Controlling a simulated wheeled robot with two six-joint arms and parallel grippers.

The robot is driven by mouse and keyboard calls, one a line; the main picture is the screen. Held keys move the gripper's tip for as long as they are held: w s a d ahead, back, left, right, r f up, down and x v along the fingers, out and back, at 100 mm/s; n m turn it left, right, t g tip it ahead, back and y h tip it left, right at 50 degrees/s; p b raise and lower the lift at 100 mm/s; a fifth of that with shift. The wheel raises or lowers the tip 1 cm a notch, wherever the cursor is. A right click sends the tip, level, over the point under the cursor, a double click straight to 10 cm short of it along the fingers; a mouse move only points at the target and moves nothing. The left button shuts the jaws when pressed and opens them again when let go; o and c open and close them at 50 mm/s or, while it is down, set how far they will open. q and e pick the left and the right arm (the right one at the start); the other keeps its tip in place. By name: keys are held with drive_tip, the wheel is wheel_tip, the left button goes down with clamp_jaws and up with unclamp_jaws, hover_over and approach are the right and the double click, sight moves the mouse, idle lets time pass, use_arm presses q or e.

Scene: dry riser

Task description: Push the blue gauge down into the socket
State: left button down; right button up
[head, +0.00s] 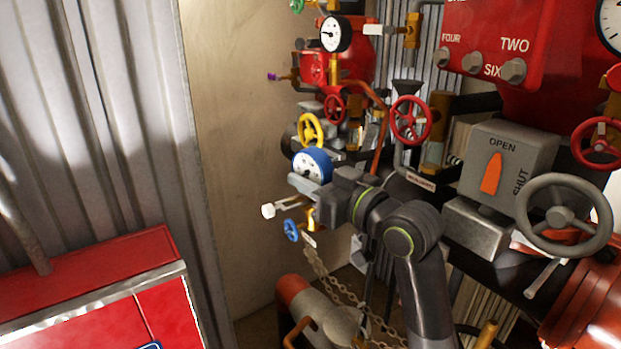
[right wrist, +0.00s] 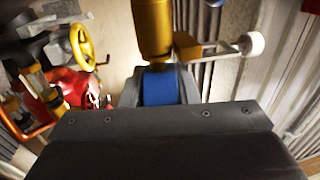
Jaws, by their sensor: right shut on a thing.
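The blue gauge (head: 312,166), with a white round dial, is held by my right gripper (head: 322,184) in the head view. In the right wrist view the blue body of the gauge (right wrist: 160,86) is between the jaws. A brass fitting (right wrist: 152,28) shows right beside the blue body there; a bit of brass (head: 311,217) shows below the gripper in the head view. The gripper hides the gauge's lower end, so I cannot tell whether it is in the socket. My left gripper is not in view.
A lever with a white knob (head: 268,210) and a small blue handwheel (head: 291,230) are close below the gripper. A yellow handwheel (head: 310,130) is just behind the gauge. A grey valve box (head: 505,160) stands right of my arm. A red cabinet (head: 90,280) is lower left.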

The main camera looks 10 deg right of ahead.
drive_tip(key=shift+f, duration=0.2)
drive_tip(key=o, duration=1)
drive_tip(key=shift+o, duration=0.2)
